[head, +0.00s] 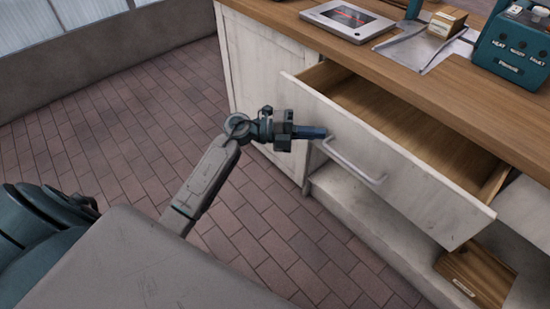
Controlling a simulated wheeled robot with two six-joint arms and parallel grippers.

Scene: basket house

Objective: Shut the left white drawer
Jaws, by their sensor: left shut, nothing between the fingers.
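The left white drawer (414,186) stands pulled open from the white counter and shows its bare wooden inside. A metal bar handle (352,163) is fixed on its front. My left gripper (324,132) is shut and empty, with its blue fingertips at the drawer front near the handle's left end. I cannot tell whether the fingertips touch the drawer or the handle. My right gripper is not in view.
The wooden countertop (445,101) above holds a flat grey device (347,19), a metal tray with a small box (447,22), and a teal case (511,47). A wooden piece (474,277) lies below the drawer. The brick floor at left is clear.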

